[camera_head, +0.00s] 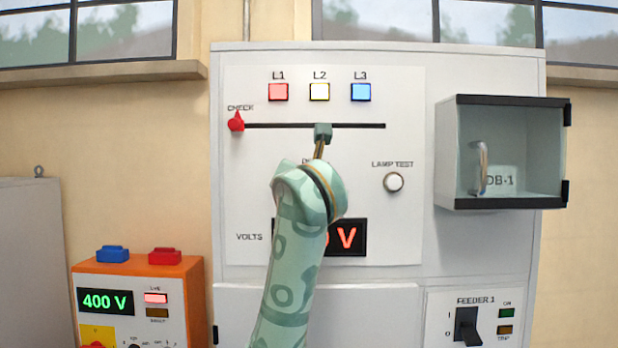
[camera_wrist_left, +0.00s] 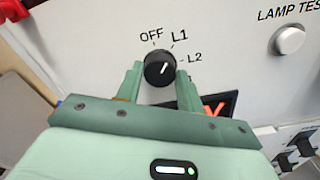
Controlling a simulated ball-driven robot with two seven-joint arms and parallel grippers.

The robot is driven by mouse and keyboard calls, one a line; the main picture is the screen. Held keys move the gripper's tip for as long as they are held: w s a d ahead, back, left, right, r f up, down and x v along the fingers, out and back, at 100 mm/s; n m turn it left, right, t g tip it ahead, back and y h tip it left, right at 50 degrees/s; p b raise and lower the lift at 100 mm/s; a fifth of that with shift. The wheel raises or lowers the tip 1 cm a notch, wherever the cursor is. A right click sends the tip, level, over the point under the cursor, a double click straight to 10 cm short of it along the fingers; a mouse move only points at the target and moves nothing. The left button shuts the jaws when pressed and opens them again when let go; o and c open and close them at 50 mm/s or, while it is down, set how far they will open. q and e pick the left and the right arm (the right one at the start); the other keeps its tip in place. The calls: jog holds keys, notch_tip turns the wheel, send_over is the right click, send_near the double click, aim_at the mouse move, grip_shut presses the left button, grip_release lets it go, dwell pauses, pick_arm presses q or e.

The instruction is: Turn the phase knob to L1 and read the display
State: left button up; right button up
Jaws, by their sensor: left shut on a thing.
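The black phase knob (camera_wrist_left: 160,68) shows in the wrist view between the two green fingers of my left gripper (camera_wrist_left: 158,77), which is shut on it. Its white mark tilts up and right, toward the L1 label (camera_wrist_left: 179,37). OFF is left of L1, and L2 is to the right. In the wrist view only a corner of the display (camera_wrist_left: 220,104) shows. My right gripper is not in view.
Red L1, white L2 and blue L3 lamps (camera_head: 320,92) sit above a slot with a red CHECK pointer (camera_head: 236,122). A lamp test button (camera_head: 393,182) and a clear-fronted box (camera_head: 505,152) are right. An orange tester (camera_head: 187,297) reading 400 V stands left.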

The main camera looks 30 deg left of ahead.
pick_arm(q)
jog(key=shift+m, duration=0.6)
jog(key=shift+p, duration=0.3)
jog(key=o, duration=1)
jog(key=shift+d, duration=0.1)
jog(key=b+v, duration=0.2)
jog(key=v, duration=1.4)
jog(key=shift+s+b, duration=0.2)
jog(key=shift+b, duration=0.2)
